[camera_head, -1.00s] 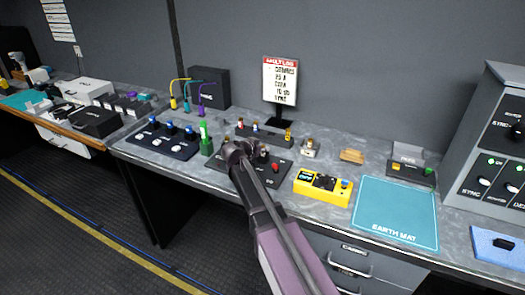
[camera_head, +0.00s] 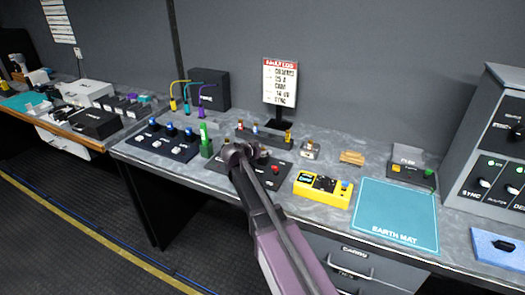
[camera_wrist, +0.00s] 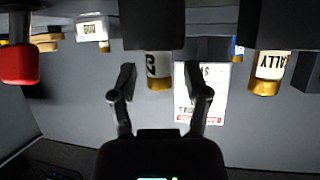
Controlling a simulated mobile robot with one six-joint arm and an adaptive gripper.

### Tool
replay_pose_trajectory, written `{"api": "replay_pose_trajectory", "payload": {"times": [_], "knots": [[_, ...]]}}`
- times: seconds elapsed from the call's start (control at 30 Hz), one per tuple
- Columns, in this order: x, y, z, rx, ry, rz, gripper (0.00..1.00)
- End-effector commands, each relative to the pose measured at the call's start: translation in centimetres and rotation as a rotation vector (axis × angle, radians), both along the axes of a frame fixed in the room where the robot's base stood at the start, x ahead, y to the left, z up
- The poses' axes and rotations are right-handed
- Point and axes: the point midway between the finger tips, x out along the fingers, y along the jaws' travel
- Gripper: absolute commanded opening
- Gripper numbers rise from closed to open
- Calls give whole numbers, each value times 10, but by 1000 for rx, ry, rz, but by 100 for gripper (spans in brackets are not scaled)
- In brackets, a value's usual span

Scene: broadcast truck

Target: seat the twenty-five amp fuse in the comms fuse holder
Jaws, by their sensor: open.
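In the wrist view a fuse (camera_wrist: 159,72) with a white label and gold cap shows upside down; its label seems to carry "25", partly cut off. My gripper (camera_wrist: 160,82) is open, with one finger on each side of this fuse in the picture and gaps to both. I cannot tell how far ahead the fuse is. A second white-labelled piece (camera_wrist: 269,72), lettered like "TALLY", is at right. In the head view my gripper (camera_head: 238,153) is over the dark panel (camera_head: 270,184), hiding part of it. I cannot pick out the comms holder by label.
A rack (camera_head: 262,137) of small fuses stands behind my gripper, before the fault log sign (camera_head: 280,82). A yellow meter (camera_head: 322,188) and blue earth mat (camera_head: 395,215) lie to the right. A green upright piece (camera_head: 206,142) stands close on the left.

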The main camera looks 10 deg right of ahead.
Motion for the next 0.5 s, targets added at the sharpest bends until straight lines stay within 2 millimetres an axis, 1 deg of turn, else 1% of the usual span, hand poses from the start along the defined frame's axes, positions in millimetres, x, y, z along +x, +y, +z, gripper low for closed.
{"api": "replay_pose_trajectory", "payload": {"times": [0.07, 0.27, 0.5], "knots": [[-2, 2, 4, 0, 0, 1, 61], [-17, 17, 15, -1, 1, 2, 61], [-41, 42, 33, -1, 0, 3, 61]]}}
